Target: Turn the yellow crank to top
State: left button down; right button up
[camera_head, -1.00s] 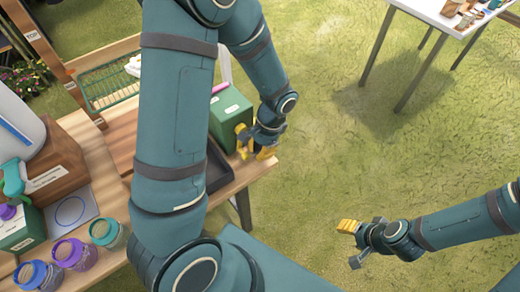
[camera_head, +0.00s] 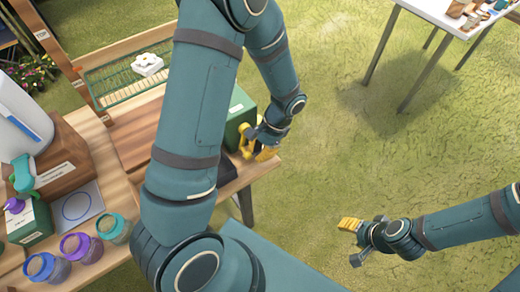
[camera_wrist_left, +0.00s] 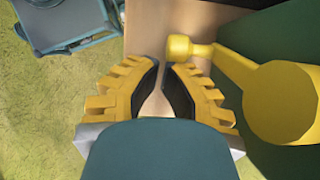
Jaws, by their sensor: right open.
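The yellow crank (camera_head: 245,137) is on the side of a green box (camera_head: 238,108) at the table's right end. In the left wrist view the crank's arm (camera_wrist_left: 238,68) runs from a large round hub to a small knob (camera_wrist_left: 179,47). My left gripper (camera_head: 264,154) is close beside the crank. In the left wrist view its fingertips (camera_wrist_left: 161,66) are close together with a narrow empty gap, and the knob lies just beyond the right finger, not between them. I cannot tell if they touch. My right gripper (camera_head: 348,243) is open and empty over the grass.
A wooden table (camera_head: 128,133) holds a green wire basket (camera_head: 110,92) with a white item. Several coloured-lid jars (camera_head: 82,246) stand at lower left. A white table (camera_head: 425,8) stands at the back right. Grass between is clear.

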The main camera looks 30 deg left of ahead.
pick_arm(q)
jog(key=shift+s+a+g+y+p, duration=0.25)
jog(key=shift+s+g+p, duration=0.2)
jog(key=shift+g+p, duration=0.25)
jog(key=s+g+y, duration=0.1)
jog(key=s+g+p, duration=0.1)
jog(key=g, duration=0.1)
jog(key=shift+a+r+y+p, duration=0.15)
jog(key=shift+a+y+p, duration=0.15)
jog(key=shift+a+y, duration=0.05)
jog(key=g, duration=0.1)
jog(key=s, duration=0.1)
jog(key=g, duration=0.1)
jog(key=shift+s+a+r+g+y, duration=0.15)
jog(key=shift+a+r+g+y, duration=0.1)
jog(key=shift+g+y, duration=0.05)
jog(key=shift+s+a+r+g+y, duration=0.15)
jog(key=shift+s+r+g+y, duration=0.2)
jog(key=shift+g, duration=0.4)
jog(key=shift+s+a+r+g+y, duration=0.15)
jog(key=shift+s+r+g+y, duration=0.15)
jog(key=shift+g, duration=0.45)
jog(key=shift+s, duration=0.1)
